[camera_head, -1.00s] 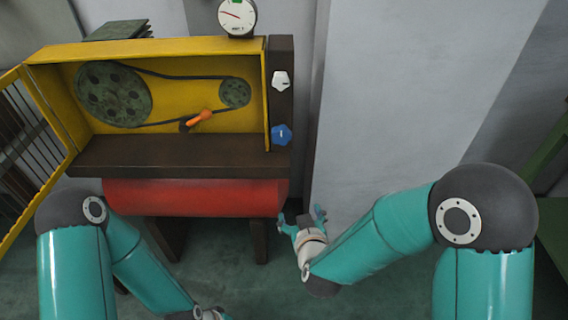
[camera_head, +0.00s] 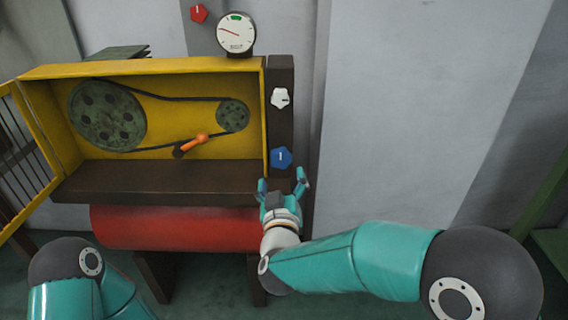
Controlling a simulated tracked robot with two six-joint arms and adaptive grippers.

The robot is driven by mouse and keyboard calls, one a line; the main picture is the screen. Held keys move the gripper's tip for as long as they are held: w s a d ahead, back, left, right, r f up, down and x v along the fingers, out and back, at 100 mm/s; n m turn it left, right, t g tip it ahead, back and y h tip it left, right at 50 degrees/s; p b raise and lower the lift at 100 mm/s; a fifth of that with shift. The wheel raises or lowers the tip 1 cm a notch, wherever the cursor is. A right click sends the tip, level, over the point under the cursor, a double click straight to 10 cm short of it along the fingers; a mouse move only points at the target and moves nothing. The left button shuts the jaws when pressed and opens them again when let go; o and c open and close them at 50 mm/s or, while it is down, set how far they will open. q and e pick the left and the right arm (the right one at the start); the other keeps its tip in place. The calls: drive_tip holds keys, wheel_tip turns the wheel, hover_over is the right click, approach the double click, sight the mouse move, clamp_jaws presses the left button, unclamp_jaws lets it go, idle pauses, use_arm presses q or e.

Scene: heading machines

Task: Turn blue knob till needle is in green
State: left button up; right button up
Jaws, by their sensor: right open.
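The blue knob (camera_head: 281,157) is on the dark post at the right end of the yellow machine, with a white mark that looks upright. The round white gauge (camera_head: 236,33) stands on top of the machine. Its green band is at the top of the dial, and its red needle points to the upper left, outside the green. My right gripper (camera_head: 283,180) is open and empty, just below the blue knob, fingers pointing up towards it. I cannot tell whether it touches the knob. My left arm shows at the lower left, but its gripper is out of view.
A white knob (camera_head: 280,98) is above the blue one, and a red knob (camera_head: 199,13) is on the wall left of the gauge. The open yellow housing (camera_head: 165,70) holds two green pulleys, a belt and an orange-handled lever (camera_head: 195,141). A red drum (camera_head: 170,228) lies below.

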sight(282, 164)
drive_tip(key=w, duration=0.7)
drive_tip(key=c, duration=1.2)
drive_tip(key=shift+o, duration=0.2)
drive_tip(key=shift+w+d, duration=0.1)
drive_tip(key=shift+d, duration=0.05)
